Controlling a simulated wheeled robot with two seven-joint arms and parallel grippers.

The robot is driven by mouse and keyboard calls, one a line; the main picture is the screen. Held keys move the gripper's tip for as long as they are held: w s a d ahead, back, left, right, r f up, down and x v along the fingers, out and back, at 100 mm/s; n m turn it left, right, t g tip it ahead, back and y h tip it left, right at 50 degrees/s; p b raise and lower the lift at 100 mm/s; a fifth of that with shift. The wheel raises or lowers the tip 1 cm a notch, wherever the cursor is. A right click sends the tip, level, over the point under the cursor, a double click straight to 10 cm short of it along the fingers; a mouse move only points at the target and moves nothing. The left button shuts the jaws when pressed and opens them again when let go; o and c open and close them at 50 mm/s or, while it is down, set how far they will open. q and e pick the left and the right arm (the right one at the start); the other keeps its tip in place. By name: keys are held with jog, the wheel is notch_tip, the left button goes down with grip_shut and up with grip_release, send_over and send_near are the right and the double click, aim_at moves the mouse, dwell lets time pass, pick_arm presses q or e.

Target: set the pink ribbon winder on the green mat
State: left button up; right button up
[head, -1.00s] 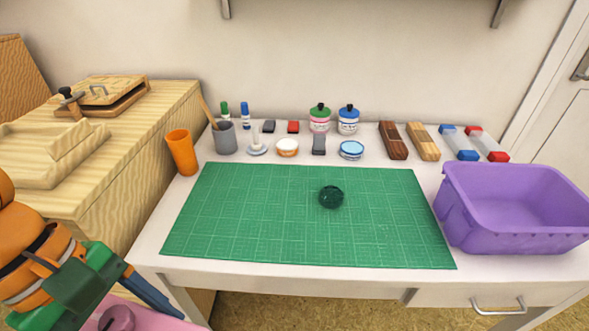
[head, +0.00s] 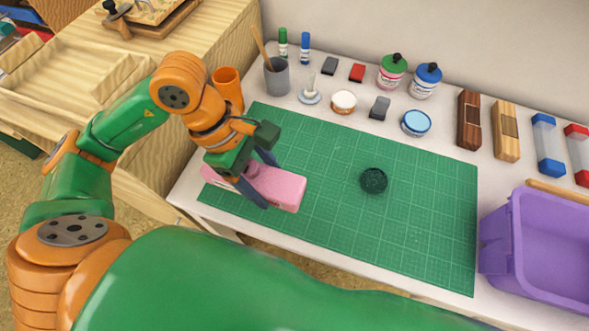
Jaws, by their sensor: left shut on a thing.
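The pink ribbon winder (head: 284,188) is a pink block with rounded edges, at the left part of the green mat (head: 420,215). My left gripper (head: 257,182) is over it from above and shut on it, with a finger on either side. The winder is over the mat's left edge; I cannot tell whether it touches the mat. The mat is flat on the white table, with a small dark green round item (head: 373,181) on it. My right gripper is not in view.
An orange cup (head: 228,88) and a grey cup (head: 277,77) stand behind the gripper. Ink bottles, pads and stamps line the table's back. A purple bin (head: 540,250) is at the right. Most of the mat's middle and right is clear.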

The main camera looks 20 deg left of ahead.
pick_arm(q)
jog(key=w+d+f, duration=0.1)
jog(key=f, duration=0.1)
jog(key=w+d+f, duration=0.1)
jog(key=w+f, duration=0.1)
jog(key=w+d+f, duration=0.1)
jog(key=f, duration=0.1)
jog(key=shift+w+d, duration=0.1)
jog(key=shift+w, duration=0.25)
notch_tip(320, 180, down, 3)
jog(key=shift+w+p, duration=0.1)
jog(key=shift+p, duration=0.25)
jog(key=shift+f, duration=0.3)
jog(key=shift+w+f, duration=0.1)
jog(key=o, duration=1.5)
jog(key=shift+c, duration=0.2)
